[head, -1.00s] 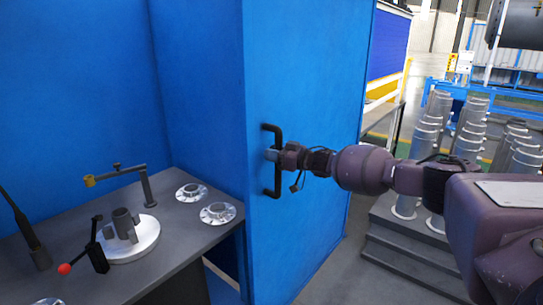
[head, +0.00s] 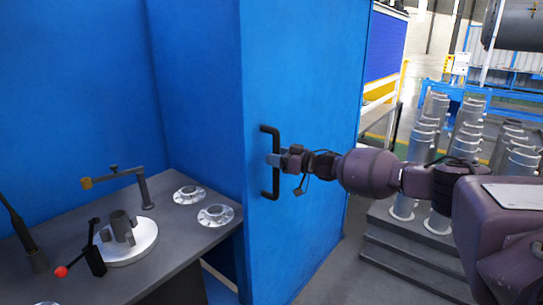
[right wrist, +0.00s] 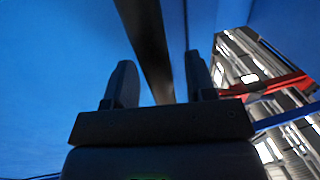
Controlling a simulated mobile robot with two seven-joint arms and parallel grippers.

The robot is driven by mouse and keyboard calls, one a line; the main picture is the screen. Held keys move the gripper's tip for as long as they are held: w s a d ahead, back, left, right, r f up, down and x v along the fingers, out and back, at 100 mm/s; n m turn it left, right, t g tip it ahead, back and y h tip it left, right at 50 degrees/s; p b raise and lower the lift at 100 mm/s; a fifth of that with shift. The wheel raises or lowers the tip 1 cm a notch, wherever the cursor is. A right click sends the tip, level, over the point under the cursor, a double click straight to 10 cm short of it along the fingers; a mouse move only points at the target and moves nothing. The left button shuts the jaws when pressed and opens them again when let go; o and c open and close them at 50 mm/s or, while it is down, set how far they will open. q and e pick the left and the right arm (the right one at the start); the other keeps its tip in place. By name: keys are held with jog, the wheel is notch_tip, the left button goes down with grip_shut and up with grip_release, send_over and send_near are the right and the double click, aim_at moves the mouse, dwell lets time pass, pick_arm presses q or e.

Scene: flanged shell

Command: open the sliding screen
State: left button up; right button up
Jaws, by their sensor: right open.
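The blue screen panel (head: 310,75) stands upright in the middle of the head view. A black bar handle (head: 276,187) is fixed upright near its left edge. My right gripper (head: 272,160) is at the middle of the handle, reaching in from the right. In the right wrist view, the two fingers (right wrist: 160,88) are apart and the dark handle bar (right wrist: 150,45) runs between them, with a gap visible on each side. The fingers do not appear closed on it. My left gripper is in neither view.
Left of the panel is a grey bench (head: 185,240) with flanged discs (head: 215,215), a round fixture (head: 130,240) and a red-knobbed lever (head: 62,271). To the right, several metal cylinders (head: 420,150) stand on a stepped grey platform (head: 400,260). Grey floor is open between panel and platform.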

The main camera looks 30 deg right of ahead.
jog(key=v, duration=0.8)
jog(key=shift+s+d, duration=0.25)
jog(key=shift+s, duration=0.05)
jog(key=s+a+f+n+h, duration=0.2)
jog(key=s+a+f, duration=0.1)
jog(key=a+f, duration=0.6)
jog(key=s+a+f+n+h, duration=0.1)
jog(key=s+a+f+n, duration=0.4)
jog(key=a, duration=0.6)
jog(key=s+f+m+g+h, duration=0.2)
jog(key=s+f+m, duration=0.4)
jog(key=s+f, duration=0.3)
jog(key=s+a+f+m+g+h, duration=0.1)
jog(key=s+f+m+h, duration=0.3)
jog(key=s+f, duration=0.5)
jog(key=s+m, duration=0.2)
jog(key=s, duration=0.7)
jog(key=shift+a+f+g, duration=0.15)
jog(key=shift+f+g, duration=0.15)
jog(key=shift+g, duration=0.1)
